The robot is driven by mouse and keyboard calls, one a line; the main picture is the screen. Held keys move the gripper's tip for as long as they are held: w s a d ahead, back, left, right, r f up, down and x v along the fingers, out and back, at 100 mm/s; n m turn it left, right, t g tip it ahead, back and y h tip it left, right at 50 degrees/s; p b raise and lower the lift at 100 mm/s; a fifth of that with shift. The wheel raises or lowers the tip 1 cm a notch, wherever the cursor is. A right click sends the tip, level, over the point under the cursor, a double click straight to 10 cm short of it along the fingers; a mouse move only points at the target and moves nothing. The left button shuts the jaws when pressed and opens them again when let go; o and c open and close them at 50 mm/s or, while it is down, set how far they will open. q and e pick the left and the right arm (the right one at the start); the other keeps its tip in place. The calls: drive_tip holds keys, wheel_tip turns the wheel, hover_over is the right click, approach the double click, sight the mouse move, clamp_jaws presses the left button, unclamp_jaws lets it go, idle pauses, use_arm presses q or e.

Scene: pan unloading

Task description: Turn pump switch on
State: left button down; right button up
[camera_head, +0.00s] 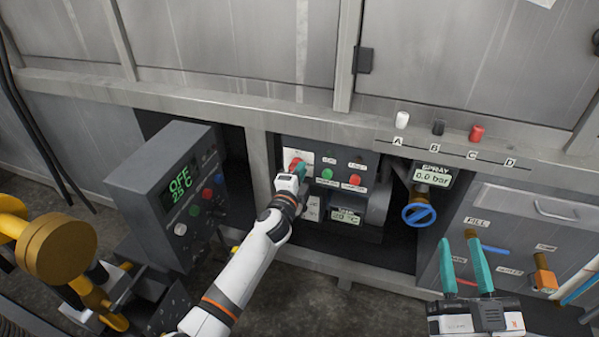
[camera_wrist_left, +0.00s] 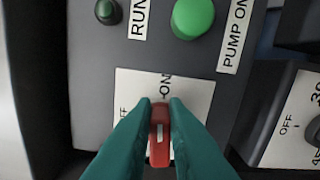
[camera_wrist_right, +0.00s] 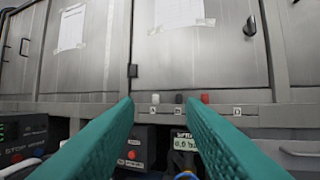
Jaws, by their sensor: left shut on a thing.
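The red pump switch (camera_wrist_left: 160,135) is a narrow handle with a white line, on a white plate (camera_wrist_left: 200,92) marked OFF at left and ON at top. My left gripper (camera_wrist_left: 160,110) is shut on the handle, one teal finger on each side. In the head view my left gripper (camera_head: 293,168) is at the control panel's upper left. My right gripper (camera_head: 457,240) is open and empty, in front of the right-hand cabinet; it also shows open in the right wrist view (camera_wrist_right: 160,115).
A green button (camera_wrist_left: 192,17) labelled PUMP ON is close by. A grey box (camera_head: 165,185) with a green OFF display stands left of the panel. A blue valve wheel (camera_head: 419,215) is to the right. White, black and red knobs (camera_head: 438,128) line the ledge.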

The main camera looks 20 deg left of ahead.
use_arm(q)
drive_tip(key=shift+f+m, duration=0.15)
drive_tip(key=shift+m, duration=0.55)
use_arm(e)
drive_tip(key=shift+a+r+y, duration=0.1)
drive_tip(key=shift+r+y, duration=0.2)
drive_tip(key=shift+s+r+t, duration=0.1)
drive_tip(key=shift+s+t, duration=0.05)
drive_tip(key=shift+t, duration=0.15)
use_arm(q)
drive_tip(key=c, duration=1.5)
unclamp_jaws()
drive_tip(key=shift+o, duration=0.3)
